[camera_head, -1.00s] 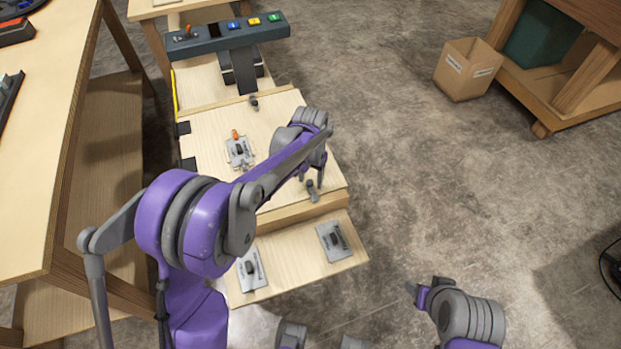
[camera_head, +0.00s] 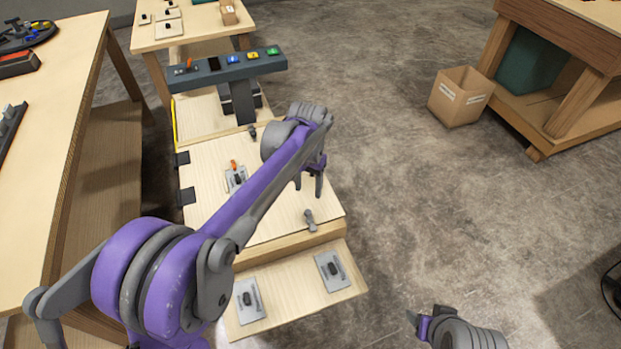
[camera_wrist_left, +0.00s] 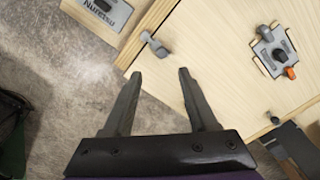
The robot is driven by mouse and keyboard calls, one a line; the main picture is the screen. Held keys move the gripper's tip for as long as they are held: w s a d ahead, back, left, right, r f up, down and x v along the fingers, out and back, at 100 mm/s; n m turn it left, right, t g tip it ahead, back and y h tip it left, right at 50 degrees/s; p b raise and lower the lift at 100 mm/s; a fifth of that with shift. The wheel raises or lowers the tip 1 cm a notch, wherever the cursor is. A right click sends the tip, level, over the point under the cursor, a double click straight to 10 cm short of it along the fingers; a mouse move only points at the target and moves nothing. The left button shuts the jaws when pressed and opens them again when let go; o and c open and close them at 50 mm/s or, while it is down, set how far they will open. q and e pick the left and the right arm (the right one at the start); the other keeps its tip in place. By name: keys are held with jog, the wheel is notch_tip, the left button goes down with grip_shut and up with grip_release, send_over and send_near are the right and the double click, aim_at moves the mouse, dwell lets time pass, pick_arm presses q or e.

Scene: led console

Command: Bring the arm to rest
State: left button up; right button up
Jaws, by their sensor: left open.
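My left arm reaches in from the left in the head view, over the wooden console. My left gripper (camera_head: 309,185) is open above the right edge of the console panel (camera_head: 275,205). In the left wrist view its two fingers (camera_wrist_left: 158,85) are spread with nothing between them. A grey knob (camera_head: 310,220) on the panel is near the gripper, apart from it; it also shows in the left wrist view (camera_wrist_left: 155,45). My right gripper (camera_head: 418,318) shows at the bottom right of the head view, over bare floor; its jaws are too small to judge.
A grey plate with an orange-tipped switch (camera_head: 236,178) sits on the panel. Two plates (camera_head: 247,302) (camera_head: 332,271) are on the lower front board. A bar with coloured buttons (camera_head: 228,68) stands behind. A cardboard box (camera_head: 460,97) is at right. The floor between is clear.

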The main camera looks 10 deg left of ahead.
pick_arm(q)
jog(key=s+a+r+n+t+p, duration=0.1)
jog(key=s+a+r+t+p, duration=0.15)
jog(key=s+r, duration=0.65)
jog(key=s+a+f+t+p, duration=0.1)
jog(key=s+p, duration=0.1)
jog(key=s, duration=0.6)
jog(key=s+a+f+n+t+p, duration=0.1)
jog(key=s+t+p, duration=0.1)
jog(key=s, duration=0.5)
jog(key=shift+s+f, duration=0.2)
jog(key=shift+s, duration=0.15)
